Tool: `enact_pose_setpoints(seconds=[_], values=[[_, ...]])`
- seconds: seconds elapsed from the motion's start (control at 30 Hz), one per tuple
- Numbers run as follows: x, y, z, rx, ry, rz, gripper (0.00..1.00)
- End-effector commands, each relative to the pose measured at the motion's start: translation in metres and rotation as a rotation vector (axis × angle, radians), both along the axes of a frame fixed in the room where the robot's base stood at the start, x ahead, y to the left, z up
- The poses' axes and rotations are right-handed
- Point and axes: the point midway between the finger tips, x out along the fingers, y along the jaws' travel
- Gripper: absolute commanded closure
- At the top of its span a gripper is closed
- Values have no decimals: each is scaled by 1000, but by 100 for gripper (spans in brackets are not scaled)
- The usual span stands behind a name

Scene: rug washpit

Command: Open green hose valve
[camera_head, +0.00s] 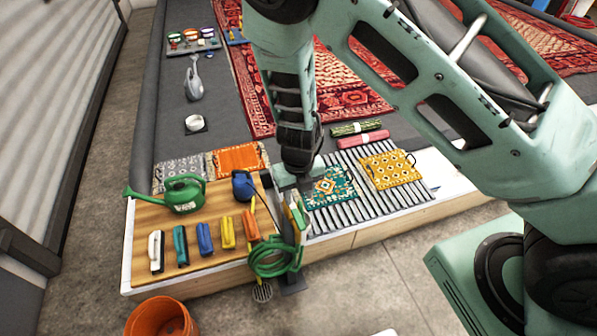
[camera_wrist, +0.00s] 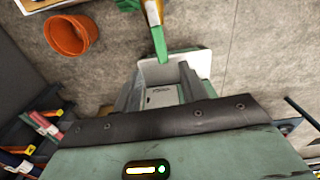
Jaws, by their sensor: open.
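The green hose (camera_head: 275,257) hangs in a coil at the front edge of the pit platform, beside a dark post. In the wrist view, a green lever (camera_wrist: 158,42) on a brass-coloured body (camera_wrist: 151,12) looks like the valve handle. It is upright in the picture, just beyond my fingertips. My gripper (camera_wrist: 160,75) is open, its two grey fingers apart with nothing gripped between them. In the head view my gripper (camera_head: 292,188) points down above the post, and my wrist partly hides the spot. The valve cannot be made out clearly in the head view.
An orange bucket (camera_head: 160,318) stands on the floor; it also shows in the wrist view (camera_wrist: 70,36). A wooden board (camera_head: 190,222) left of the post holds a green watering can (camera_head: 182,195) and several brushes. A striped mat (camera_head: 365,185) with small rugs lies right. Open floor lies in front.

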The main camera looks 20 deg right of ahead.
Motion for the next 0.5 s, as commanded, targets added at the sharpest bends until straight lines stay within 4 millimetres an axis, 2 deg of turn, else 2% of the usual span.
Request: enact_pose_setpoints(seconds=[0.03,0.2,0.33,0.5], values=[[1,1,15,2,-4,3,58],[0,1,48,1,-3,2,58],[1,1,66,1,-3,2,58],[0,0,76,0,-1,0,58]])
